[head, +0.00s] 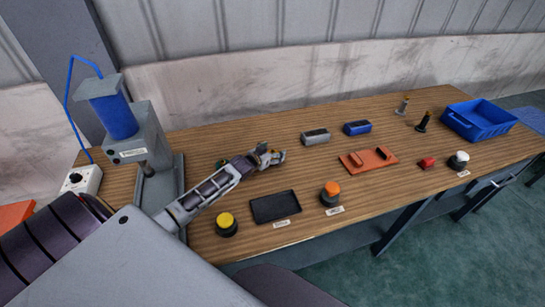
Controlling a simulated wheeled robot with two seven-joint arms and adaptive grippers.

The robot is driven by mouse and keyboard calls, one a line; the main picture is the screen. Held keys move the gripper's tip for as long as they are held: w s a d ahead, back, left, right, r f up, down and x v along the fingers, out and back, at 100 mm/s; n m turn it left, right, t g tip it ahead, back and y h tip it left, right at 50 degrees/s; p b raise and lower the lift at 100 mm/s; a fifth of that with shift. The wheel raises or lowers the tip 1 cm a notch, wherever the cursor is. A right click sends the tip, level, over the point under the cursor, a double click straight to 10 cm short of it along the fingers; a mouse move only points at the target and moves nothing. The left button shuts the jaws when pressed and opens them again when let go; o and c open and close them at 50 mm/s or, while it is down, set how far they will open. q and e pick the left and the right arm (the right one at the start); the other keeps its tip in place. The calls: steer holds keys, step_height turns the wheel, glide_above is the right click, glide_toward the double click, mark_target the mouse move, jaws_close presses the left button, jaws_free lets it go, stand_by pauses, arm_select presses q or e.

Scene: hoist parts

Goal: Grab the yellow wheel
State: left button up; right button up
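A round yellow-topped piece (227,221) on a dark base stands near the front edge of the table, left of the black tray; it is the only wheel-like yellow thing I see. My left gripper (272,154) is over the middle of the table, beyond and to the right of the yellow piece, well apart from it. Its fingers look spread, with nothing seen between them. My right gripper is not in view.
A black tray (276,206) and an orange-topped piece (331,191) stand right of the yellow piece. A grey press with a blue cylinder (114,116) stands at left. An orange-red bracket (368,159), small blocks and a blue crate (479,121) lie farther right.

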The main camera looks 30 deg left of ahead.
arm_select(q)
steer(key=c, duration=1.2)
steer(key=shift+r, duration=0.1)
steer(key=shift+c, duration=0.5)
steer(key=shift+r, duration=5)
